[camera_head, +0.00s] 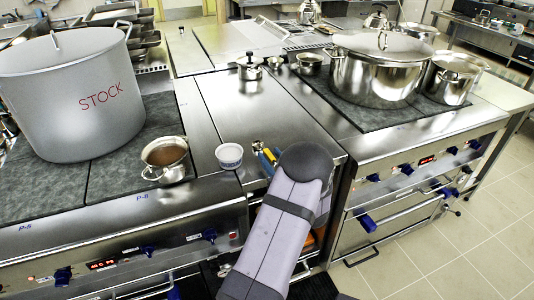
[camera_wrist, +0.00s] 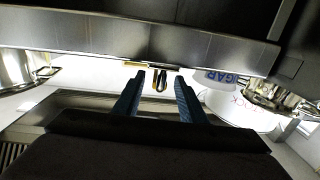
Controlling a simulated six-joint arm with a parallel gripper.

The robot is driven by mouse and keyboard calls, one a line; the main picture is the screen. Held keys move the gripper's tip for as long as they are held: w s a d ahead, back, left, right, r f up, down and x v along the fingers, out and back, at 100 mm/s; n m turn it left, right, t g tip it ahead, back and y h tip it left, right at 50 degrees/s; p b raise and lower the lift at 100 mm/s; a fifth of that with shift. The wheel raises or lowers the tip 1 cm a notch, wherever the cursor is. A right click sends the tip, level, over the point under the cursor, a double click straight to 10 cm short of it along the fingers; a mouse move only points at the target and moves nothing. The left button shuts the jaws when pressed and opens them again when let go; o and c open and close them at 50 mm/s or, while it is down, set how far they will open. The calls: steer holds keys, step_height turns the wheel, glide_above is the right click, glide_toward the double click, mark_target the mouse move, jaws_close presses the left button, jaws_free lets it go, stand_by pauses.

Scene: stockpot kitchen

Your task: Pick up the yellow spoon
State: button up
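A small yellow piece (camera_head: 269,156), which looks like part of the yellow spoon, shows on the steel counter just beyond the end of my arm. My gripper (camera_wrist: 160,77) has its two blue fingers apart, with nothing clamped between them. In the wrist view a thin yellow strip (camera_wrist: 134,64) lies beyond the left fingertip. A dark, narrow looped item (camera_wrist: 161,81) shows between the fingertips, farther off; I cannot tell what it is. My arm hides part of the counter and most of the gripper in the head view.
A small white bowl (camera_head: 229,156) marked SUGAR in the wrist view stands close left of the gripper. A steel pan (camera_head: 166,158) of brown liquid and the large STOCK pot (camera_head: 72,95) are farther left. Steel pots (camera_head: 380,75) stand right. The central steel counter (camera_head: 240,105) has free room.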

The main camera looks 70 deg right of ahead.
mark_target(265, 153)
steer(key=shift+x, duration=1.45)
jaws_close()
stand_by(0.3)
